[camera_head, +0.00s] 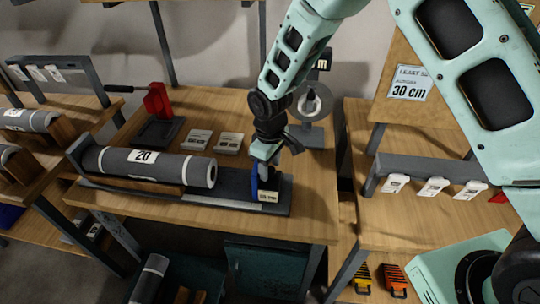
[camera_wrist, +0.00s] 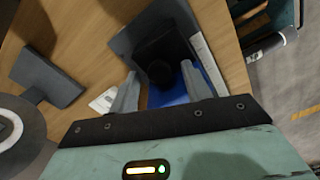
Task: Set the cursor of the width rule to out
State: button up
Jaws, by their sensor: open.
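The width rule is a long dark base (camera_head: 225,183) with a pale scale strip (camera_head: 225,202) along its front edge, on the middle table. A grey roll (camera_head: 125,166) labelled 20 lies over its left part. The blue cursor (camera_head: 255,187) stands near the rule's right end, with a small pale label (camera_head: 268,196) too small to read. My gripper (camera_head: 266,163) is directly over the cursor, pointing down. In the wrist view, my open gripper (camera_wrist: 160,80) has a finger either side of a dark knob, with the blue cursor (camera_wrist: 168,98) below. I cannot tell whether the fingers touch it.
A grey stand with a round disc (camera_head: 311,104) is behind my gripper. A rack with white tags (camera_head: 433,187) is at right. The table's front edge is close to the rule.

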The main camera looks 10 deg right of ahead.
aim_at(270, 169)
notch_tip(270, 169, up, 17)
jog(key=b, duration=0.2)
jog(key=shift+r+b, duration=0.15)
jog(key=shift+b, duration=0.2)
jog(key=s+d+m, duration=0.1)
jog(key=s+d, duration=0.2)
jog(key=s, duration=2.4)
jog(key=shift+s+d+r+m+y, duration=0.2)
jog(key=shift+m+y, duration=0.1)
jog(key=shift+m, duration=0.1)
